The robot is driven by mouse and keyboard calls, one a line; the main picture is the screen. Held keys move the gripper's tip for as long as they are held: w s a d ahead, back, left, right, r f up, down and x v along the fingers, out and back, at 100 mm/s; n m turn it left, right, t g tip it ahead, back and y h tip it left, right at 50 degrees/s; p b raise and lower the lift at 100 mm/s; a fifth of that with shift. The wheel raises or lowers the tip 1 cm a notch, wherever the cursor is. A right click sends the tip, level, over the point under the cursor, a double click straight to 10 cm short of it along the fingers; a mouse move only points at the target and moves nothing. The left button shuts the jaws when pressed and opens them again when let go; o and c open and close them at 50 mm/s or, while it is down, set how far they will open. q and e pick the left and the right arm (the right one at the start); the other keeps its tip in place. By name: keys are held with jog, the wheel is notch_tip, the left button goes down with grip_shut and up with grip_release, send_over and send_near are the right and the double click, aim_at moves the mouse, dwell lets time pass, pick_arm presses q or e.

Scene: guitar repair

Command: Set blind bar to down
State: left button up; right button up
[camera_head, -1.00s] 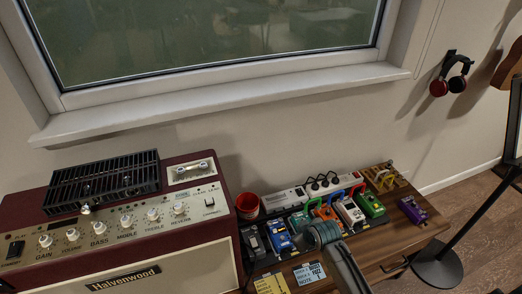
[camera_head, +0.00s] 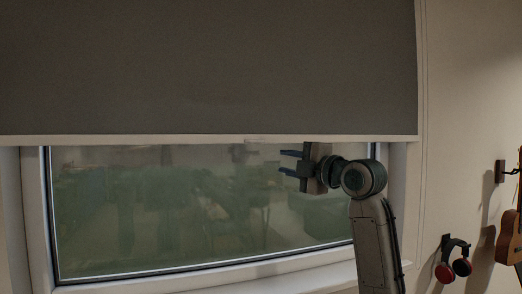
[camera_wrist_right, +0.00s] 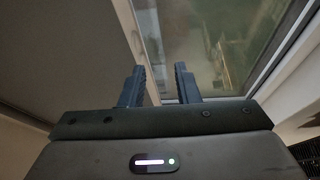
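The blind bar (camera_head: 150,140) is the pale strip along the bottom edge of the lowered grey blind (camera_head: 210,65). It crosses the upper part of the window in the head view. My right gripper (camera_head: 284,162) is open and empty, with blue fingers pointing left, just below the bar in the picture. In the right wrist view, the right gripper's fingers (camera_wrist_right: 161,86) stand apart. A pale strip, apparently the bar (camera_wrist_right: 132,45), runs down toward the gap between them. I cannot tell whether the fingers touch it. My left gripper is not in view.
The window (camera_head: 160,210) and its sill (camera_head: 310,283) lie behind my right arm. Headphones (camera_head: 453,262) and a guitar (camera_head: 510,235) hang on the wall at the right. The space left of the gripper, in front of the glass, is clear.

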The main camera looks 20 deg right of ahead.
aim_at(258, 141)
jog(key=shift+n, duration=0.5)
jog(key=w+a+r+p, duration=0.1)
jog(key=w, duration=0.1)
jog(key=w+a+r+p, duration=0.1)
jog(key=w+r+p, duration=0.1)
jog(key=w+a+r+p, duration=0.2)
jog(key=w, duration=0.1)
jog(key=shift+w+a+f, duration=0.15)
jog(key=shift+w+a, duration=0.1)
jog(key=shift+w, duration=0.4)
grip_shut()
